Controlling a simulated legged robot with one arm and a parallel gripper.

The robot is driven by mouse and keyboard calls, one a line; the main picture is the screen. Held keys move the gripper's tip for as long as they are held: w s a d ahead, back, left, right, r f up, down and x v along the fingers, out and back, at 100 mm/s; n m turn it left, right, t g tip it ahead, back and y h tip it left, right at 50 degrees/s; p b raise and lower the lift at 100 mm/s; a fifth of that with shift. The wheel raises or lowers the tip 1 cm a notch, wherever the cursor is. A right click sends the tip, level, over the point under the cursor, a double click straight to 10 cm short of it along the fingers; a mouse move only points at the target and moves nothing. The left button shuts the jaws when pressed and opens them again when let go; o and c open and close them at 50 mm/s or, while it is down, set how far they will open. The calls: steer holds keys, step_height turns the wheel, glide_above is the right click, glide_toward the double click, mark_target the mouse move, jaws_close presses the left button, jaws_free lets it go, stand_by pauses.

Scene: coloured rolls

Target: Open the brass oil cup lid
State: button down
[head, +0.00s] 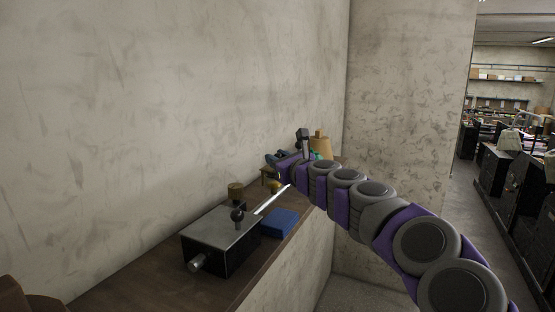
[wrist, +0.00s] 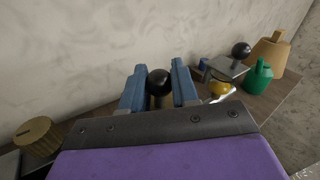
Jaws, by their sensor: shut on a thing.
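In the wrist view, my gripper (wrist: 159,80) has its two blue fingers on either side of a black ball knob (wrist: 160,81). A brass-coloured part (wrist: 166,102) shows just under the knob, between the fingers. I take these for the oil cup and its lid; the lid looks down, but its edge is hidden by the gripper. In the head view, my gripper (head: 277,158) is at the far part of the bench. A small brass-coloured body (head: 268,173) shows just under it.
A dark metal box (head: 222,245) with a silver rod stands nearer on the bench, beside a blue block (head: 281,222). A brass cylinder (wrist: 37,136) is at left. The wall runs close behind.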

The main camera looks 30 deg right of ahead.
mark_target(267, 166)
steer(key=shift+r, duration=0.15)
steer(key=g+p, duration=0.1)
steer(key=p, duration=0.2)
steer(key=shift+w+r+n, duration=0.1)
steer(key=shift+r+n, duration=0.2)
steer(key=g+p, duration=0.1)
steer(key=p, duration=0.1)
steer(key=n+g+p, duration=0.1)
steer(key=p, duration=0.1)
steer(key=shift+w+a+r+h, duration=0.15)
steer(key=shift+w+r+h, duration=0.15)
steer(key=shift+w, duration=0.05)
steer(key=shift+w+a+r+n+g+h, duration=0.25)
steer(key=shift+w+n+g, duration=0.1)
steer(key=shift+g, duration=0.25)
steer(key=shift+w+a+r+n+g+h, duration=0.1)
steer(key=shift+w+a+n+g+h, duration=0.1)
steer(key=shift+n+g, duration=0.3)
steer(key=shift+w+a+r+n+g+h, duration=0.15)
steer(key=shift+w+a+n+g+h, duration=0.25)
steer(key=shift+g, duration=0.5)
steer(key=shift+w+a+n+g+h, duration=0.25)
steer(key=shift+w+a+g+h, duration=0.1)
steer(key=shift+g, duration=0.3)
steer(key=shift+w+a+n+g+h, duration=0.2)
steer(key=shift+w+a+g+h, duration=0.1)
steer(key=shift+g, duration=0.35)
steer(key=c, duration=0.9)
jaws_free()
steer(key=shift+w, duration=0.1)
